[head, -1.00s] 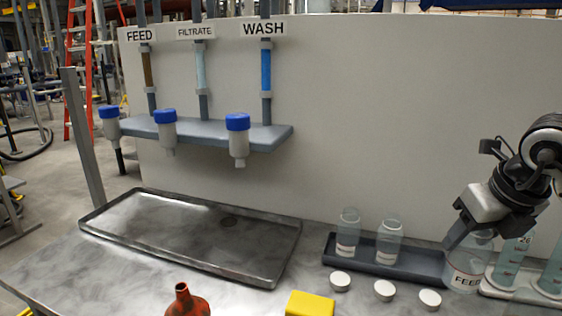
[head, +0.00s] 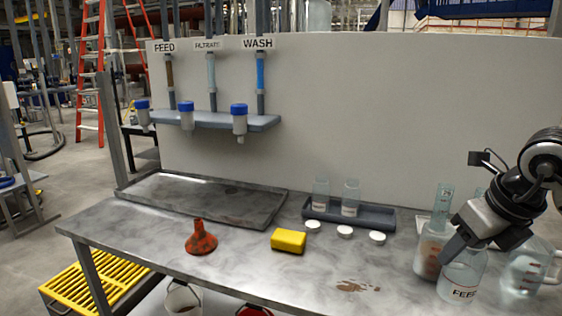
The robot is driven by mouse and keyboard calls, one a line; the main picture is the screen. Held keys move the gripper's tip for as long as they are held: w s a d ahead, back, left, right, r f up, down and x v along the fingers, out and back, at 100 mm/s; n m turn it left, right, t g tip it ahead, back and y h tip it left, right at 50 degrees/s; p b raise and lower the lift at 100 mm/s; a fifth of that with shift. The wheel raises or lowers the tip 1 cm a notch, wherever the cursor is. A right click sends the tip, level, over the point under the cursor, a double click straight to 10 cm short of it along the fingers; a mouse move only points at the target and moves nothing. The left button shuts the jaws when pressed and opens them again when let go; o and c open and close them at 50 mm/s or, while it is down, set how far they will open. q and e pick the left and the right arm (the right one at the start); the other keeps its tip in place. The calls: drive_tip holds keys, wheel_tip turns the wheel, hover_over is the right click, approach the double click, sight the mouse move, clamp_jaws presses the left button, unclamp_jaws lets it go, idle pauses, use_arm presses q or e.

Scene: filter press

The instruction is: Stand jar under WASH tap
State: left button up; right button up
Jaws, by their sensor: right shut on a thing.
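The WASH tap (head: 239,122), with a blue top and pale body, is at the right end of the tap shelf, under the WASH sign (head: 258,43). A metal drip tray (head: 205,199) lies below the taps. No jar stands in it. My right gripper (head: 452,255) is shut on a clear jar (head: 464,282) labelled FEED, at the right front of the bench. Two more clear jars, one on the left (head: 321,193) and one on the right (head: 351,196), stand upright in a dark rack (head: 378,217); their labels are too small to read. My left gripper is out of view.
Three white lids (head: 345,231) lie before the rack. An orange funnel (head: 201,240) and a yellow block (head: 288,241) sit mid-bench. A bottle with reddish contents (head: 428,255) and a glass beaker (head: 528,268) crowd the held jar. A brown stain (head: 358,286) marks the front.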

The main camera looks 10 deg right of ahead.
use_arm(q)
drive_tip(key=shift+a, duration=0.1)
use_arm(e)
drive_tip(key=s+a+f+n+g, duration=0.1)
drive_tip(key=a+f+n+g, duration=0.3)
drive_tip(key=n, duration=1.3)
drive_tip(key=s+a+f+n+g, duration=0.1)
drive_tip(key=a+f+n+g, duration=0.4)
drive_tip(key=a+n, duration=0.8)
wheel_tip(320, 180, down, 3)
drive_tip(key=n, duration=0.4)
drive_tip(key=shift+s+r+h, duration=0.2)
drive_tip(key=shift+h, duration=0.1)
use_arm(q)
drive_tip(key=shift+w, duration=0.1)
use_arm(e)
drive_tip(key=shift+s+f, duration=0.1)
